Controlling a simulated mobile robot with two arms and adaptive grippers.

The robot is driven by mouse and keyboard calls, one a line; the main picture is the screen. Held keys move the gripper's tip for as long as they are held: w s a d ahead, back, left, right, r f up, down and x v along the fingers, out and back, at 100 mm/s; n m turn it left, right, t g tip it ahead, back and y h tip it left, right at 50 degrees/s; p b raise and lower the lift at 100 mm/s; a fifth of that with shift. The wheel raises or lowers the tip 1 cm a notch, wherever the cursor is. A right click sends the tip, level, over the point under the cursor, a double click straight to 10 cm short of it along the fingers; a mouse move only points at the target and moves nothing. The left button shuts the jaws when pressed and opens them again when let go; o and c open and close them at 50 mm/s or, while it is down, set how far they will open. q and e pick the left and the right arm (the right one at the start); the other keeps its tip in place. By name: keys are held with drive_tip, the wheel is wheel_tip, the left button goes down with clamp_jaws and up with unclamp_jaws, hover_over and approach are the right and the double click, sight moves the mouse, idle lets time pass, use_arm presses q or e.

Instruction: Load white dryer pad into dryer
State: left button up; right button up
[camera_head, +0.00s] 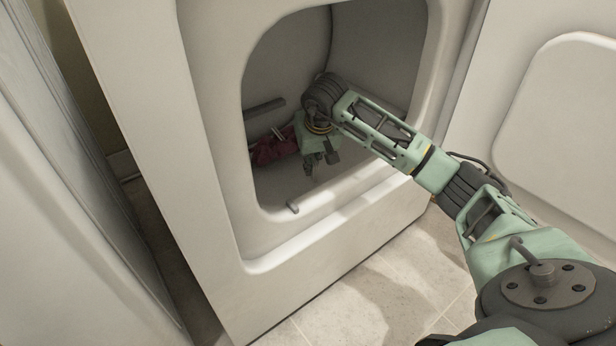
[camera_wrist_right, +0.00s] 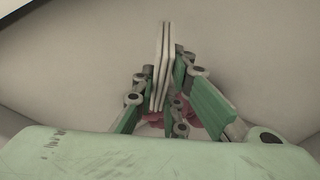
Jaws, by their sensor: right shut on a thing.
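The white dryer (camera_head: 205,190) stands open, and my right arm reaches through its round-cornered opening. My right gripper (camera_head: 319,166) is inside the drum, above its lower part. In the right wrist view, my right gripper (camera_wrist_right: 166,95) is shut on the white dryer pad (camera_wrist_right: 163,65), which shows as thin pale layers seen nearly edge-on, sticking out past the fingers. The pad cannot be made out in the head view. My left gripper is not in view.
A dark red cloth (camera_head: 275,149) lies in the drum beside my right gripper, and part of it shows below the fingers in the wrist view (camera_wrist_right: 187,118). The dryer door (camera_head: 560,110) hangs open at right. Another white appliance (camera_head: 60,200) stands at left.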

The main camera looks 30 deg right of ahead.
drive_tip(key=shift+f+b, duration=0.3)
drive_tip(key=shift+f, duration=0.5)
wheel_tip(320, 180, down, 3)
drive_tip(key=shift+r+b, duration=0.2)
drive_tip(key=shift+b, duration=0.75)
drive_tip(key=shift+f, duration=0.3)
drive_tip(key=shift+r, duration=0.2)
drive_tip(key=shift+f, duration=0.15)
drive_tip(key=o, duration=0.7)
